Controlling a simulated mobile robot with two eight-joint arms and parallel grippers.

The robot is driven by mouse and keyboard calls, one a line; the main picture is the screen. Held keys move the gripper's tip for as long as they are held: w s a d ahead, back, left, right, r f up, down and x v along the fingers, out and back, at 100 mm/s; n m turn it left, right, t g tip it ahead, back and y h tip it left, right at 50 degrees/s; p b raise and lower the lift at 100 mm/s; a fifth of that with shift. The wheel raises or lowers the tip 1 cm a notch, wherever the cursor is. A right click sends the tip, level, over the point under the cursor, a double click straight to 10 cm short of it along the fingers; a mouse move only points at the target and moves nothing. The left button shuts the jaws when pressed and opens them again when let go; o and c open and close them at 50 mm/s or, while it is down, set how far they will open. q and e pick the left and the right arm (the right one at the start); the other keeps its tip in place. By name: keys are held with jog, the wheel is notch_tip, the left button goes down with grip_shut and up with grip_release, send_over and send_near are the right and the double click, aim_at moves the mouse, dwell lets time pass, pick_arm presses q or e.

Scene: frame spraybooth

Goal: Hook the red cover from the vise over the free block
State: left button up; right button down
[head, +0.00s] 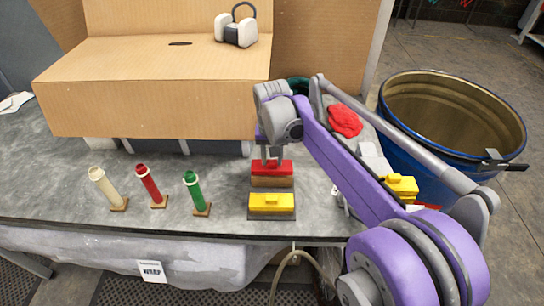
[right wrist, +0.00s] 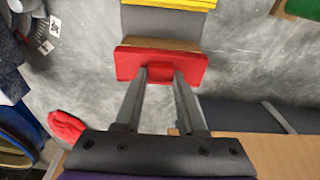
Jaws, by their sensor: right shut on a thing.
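My right gripper (head: 271,160) points down with its two fingers shut on the raised grip of the red cover (head: 272,168). In the right wrist view the red cover (right wrist: 125,66) spans wider than the fingers (right wrist: 160,76). A brown wooden block (head: 271,182) shows right beside the cover's near edge; it also shows in the right wrist view (right wrist: 160,44). I cannot tell whether the cover rests on this block or hangs just above it. A yellow cover (head: 271,202) sits on the dark base nearer the table's front edge. My left gripper is out of view.
White, red (head: 151,186) and green (head: 196,192) tubes lean on small bases to the left. A cardboard box (head: 150,90) stands behind. Another yellow piece (head: 401,187) and a red cloth (head: 345,120) lie right. A blue drum (head: 450,120) stands beyond the table.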

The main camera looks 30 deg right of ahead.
aim_at(272, 162)
jog(key=shift+f+b, duration=0.8)
jog(key=shift+f, duration=0.7)
jog(key=shift+c, duration=2.1)
grip_release()
notch_tip(272, 162, up, 11)
jog(key=s, duration=0.1)
jog(key=shift+a+p, duration=0.35)
jog(key=shift+p, duration=0.1)
jog(key=shift+s+f, duration=0.1)
jog(key=s+a+f+n+t, duration=0.1)
jog(key=s+a+f+n, duration=0.1)
jog(key=s+f, duration=0.3)
jog(key=s+a+f+n+t+p, duration=0.1)
jog(key=s+a+f, duration=0.3)
jog(key=s, duration=0.4)
jog(key=s+a+f+n+t+p, duration=0.1)
jog(key=s+a+f+n+t, duration=0.1)
jog(key=s+f, duration=0.4)
jog(key=shift+s+a+n+y, duration=0.3)
jog(key=shift+s+a+n, duration=0.25)
jog(key=shift+a, duration=0.3)
